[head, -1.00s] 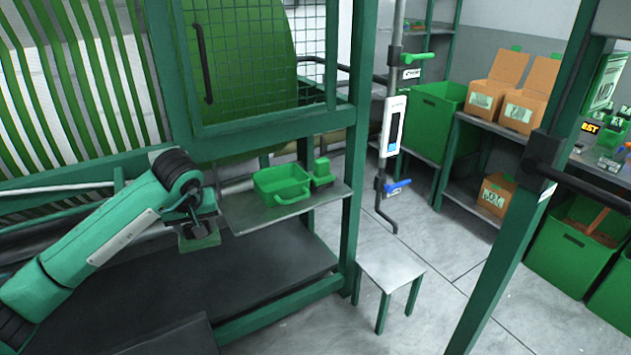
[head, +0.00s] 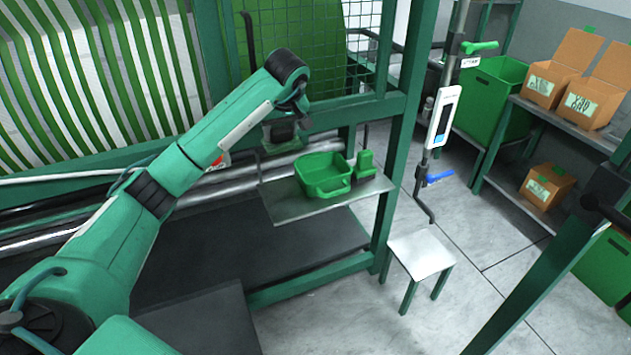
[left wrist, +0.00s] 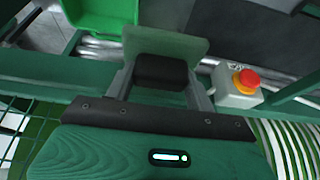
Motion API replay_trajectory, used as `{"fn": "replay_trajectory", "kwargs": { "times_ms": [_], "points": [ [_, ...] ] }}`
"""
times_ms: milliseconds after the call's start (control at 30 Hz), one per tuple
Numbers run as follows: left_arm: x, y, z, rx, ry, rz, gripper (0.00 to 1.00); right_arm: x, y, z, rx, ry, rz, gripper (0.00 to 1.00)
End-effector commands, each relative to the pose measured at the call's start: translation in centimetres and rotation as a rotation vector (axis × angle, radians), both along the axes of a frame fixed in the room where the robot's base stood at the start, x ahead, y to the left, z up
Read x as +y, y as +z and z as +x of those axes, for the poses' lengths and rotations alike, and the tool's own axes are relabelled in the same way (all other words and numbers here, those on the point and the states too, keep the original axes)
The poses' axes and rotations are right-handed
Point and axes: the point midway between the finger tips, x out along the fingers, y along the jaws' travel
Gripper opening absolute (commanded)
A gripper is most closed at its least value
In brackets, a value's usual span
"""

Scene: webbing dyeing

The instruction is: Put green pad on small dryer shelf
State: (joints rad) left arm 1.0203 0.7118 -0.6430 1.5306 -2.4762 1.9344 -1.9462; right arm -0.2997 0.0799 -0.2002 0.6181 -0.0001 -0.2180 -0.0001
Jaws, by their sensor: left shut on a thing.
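The green pad (left wrist: 168,48) has a black grip block (left wrist: 160,72) on it, and in the left wrist view my left gripper (left wrist: 160,88) is shut on that block. In the head view the left gripper (head: 283,128) is in the upper middle, with the pad (head: 281,143) hanging dark beneath it. The pad appears above the back left end of the small metal shelf (head: 290,206), apart from its surface. My right gripper is not in view.
A green tub (head: 322,175) with a handle stands on the shelf, with a small green item (head: 366,163) beside it. The shelf's left part is bare. A green post (head: 400,130) bounds its right. A red button (left wrist: 247,81) shows in the left wrist view.

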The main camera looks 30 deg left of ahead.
Motion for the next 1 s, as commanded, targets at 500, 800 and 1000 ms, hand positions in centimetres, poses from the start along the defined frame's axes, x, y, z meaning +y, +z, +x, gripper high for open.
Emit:
{"fn": "replay_trajectory", "kwargs": {
  "times_ms": [500, 800, 1000],
  "points": [
    [-0.1, -11.5, -0.1, 0.006, -0.001, -0.004, 0.36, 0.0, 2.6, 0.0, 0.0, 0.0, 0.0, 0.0],
    [0.0, -14.7, 0.0, 0.0, -0.001, -0.001, 0.36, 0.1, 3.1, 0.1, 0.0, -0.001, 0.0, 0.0],
    [-0.1, -17.3, -0.1, 0.004, -0.001, -0.004, 0.36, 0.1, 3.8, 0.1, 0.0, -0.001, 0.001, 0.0]
  ]
}}
